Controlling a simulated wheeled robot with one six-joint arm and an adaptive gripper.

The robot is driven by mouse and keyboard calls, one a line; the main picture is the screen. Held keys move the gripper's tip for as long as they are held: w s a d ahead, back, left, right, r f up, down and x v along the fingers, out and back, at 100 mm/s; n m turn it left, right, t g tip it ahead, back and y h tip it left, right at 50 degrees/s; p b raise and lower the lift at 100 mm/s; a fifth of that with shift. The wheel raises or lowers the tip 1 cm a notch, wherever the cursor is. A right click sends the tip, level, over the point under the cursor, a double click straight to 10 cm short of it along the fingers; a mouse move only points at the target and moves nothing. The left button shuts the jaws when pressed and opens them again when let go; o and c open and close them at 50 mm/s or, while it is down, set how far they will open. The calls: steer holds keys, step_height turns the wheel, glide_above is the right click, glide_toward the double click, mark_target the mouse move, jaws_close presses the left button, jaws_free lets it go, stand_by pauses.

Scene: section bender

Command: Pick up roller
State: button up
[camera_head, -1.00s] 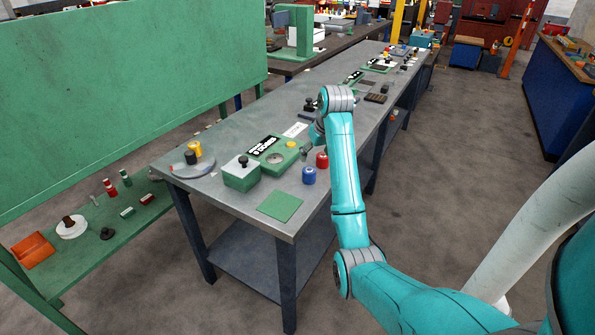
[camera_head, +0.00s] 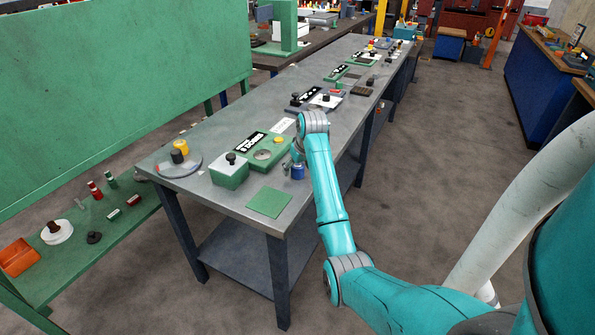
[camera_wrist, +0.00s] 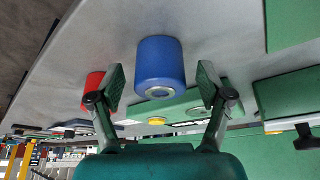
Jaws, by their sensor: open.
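A blue roller (camera_head: 297,172) stands on the near right part of the grey workbench, partly hidden by my arm. It also shows in the wrist view (camera_wrist: 160,62), with a round hole in its end face. A red roller (camera_wrist: 93,82) is beside it, partly behind my left finger in the wrist view; in the head view my arm hides it. My gripper (camera_wrist: 161,85) is open and empty, its two fingers spread to either side of the blue roller in that picture. I cannot tell whether the blue roller lies between the pads or beyond them.
A green fixture (camera_head: 265,152) with a round recess and a green box with a black knob (camera_head: 229,168) stand left of the blue roller. A flat green plate (camera_head: 269,202) lies at the near edge. A round grey tray (camera_head: 180,170) is at the left corner.

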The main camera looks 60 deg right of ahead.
steer(key=shift+w+f, duration=0.1)
steer(key=shift+f, duration=0.15)
steer(key=shift+d+r, duration=0.1)
jaws_close()
